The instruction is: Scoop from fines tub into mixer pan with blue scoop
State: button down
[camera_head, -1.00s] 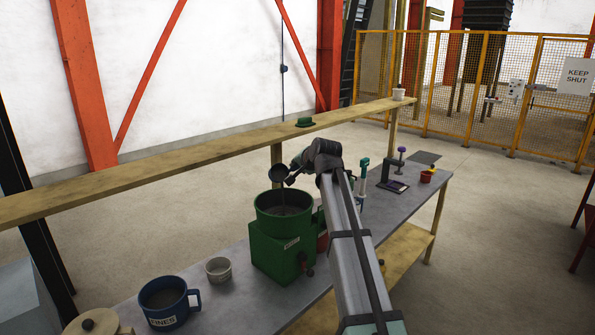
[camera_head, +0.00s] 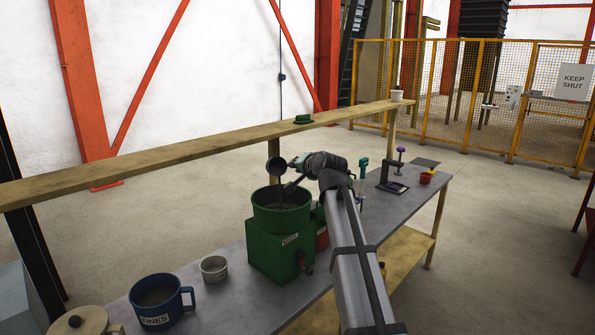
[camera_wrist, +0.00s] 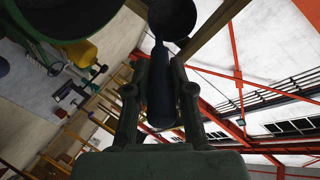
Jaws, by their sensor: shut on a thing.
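My gripper (camera_head: 296,165) is shut on the handle of the blue scoop (camera_head: 276,167). The scoop looks dark, and its bowl is tipped on its side above the mixer pan. The wrist view shows the handle (camera_wrist: 160,90) between my gripper's fingers (camera_wrist: 160,105). I cannot tell whether the bowl holds anything. The mixer pan (camera_head: 270,222) is a round green pan on a green box, with greyish stuff inside. The fines tub (camera_head: 172,314) is a blue tub with a handle and a FINES label, at the front left of the bench, with grey material in it.
A small white cup (camera_head: 214,268) stands between tub and mixer. A lidded beige pot (camera_head: 90,322) is at the front left. A wooden shelf (camera_head: 180,156) runs behind the bench (camera_head: 225,300). A red container (camera_head: 321,238) stands beside the mixer. A purple-knobbed stand (camera_head: 392,185) is farther right.

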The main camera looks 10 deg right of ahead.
jog(key=shift+s+d+f+t+b, duration=0.1)
jog(key=shift+s+f+t+b, duration=0.5)
jog(key=shift+b, duration=1.8)
jog(key=shift+s+d+f+t+b, duration=0.2)
jog(key=shift+f+t+b, duration=0.55)
jog(key=shift+b, duration=1.6)
jog(key=f+t+b, duration=0.1)
jog(key=t+b, duration=0.1)
jog(key=b, duration=0.7)
jog(key=shift+s+a+f+y+b, duration=0.1)
jog(key=shift+a+f+y+b, duration=0.1)
jog(key=shift+y+b, duration=0.15)
jog(key=f+t+b, duration=0.1)
jog(key=b, duration=0.8)
jog(key=shift+f+t, duration=0.15)
jog(key=shift+t, duration=0.2)
jog(key=f+t+b, duration=0.1)
jog(key=b, duration=1)
jog(key=shift+s+d+f+t+y, duration=0.1)
jog(key=shift+t+y, duration=0.2)
jog(key=shift+y, duration=0.05)
jog(key=shift+s+f+b, duration=0.1)
jog(key=shift+b, duration=1.5)
jog(key=shift+d, duration=0.1)
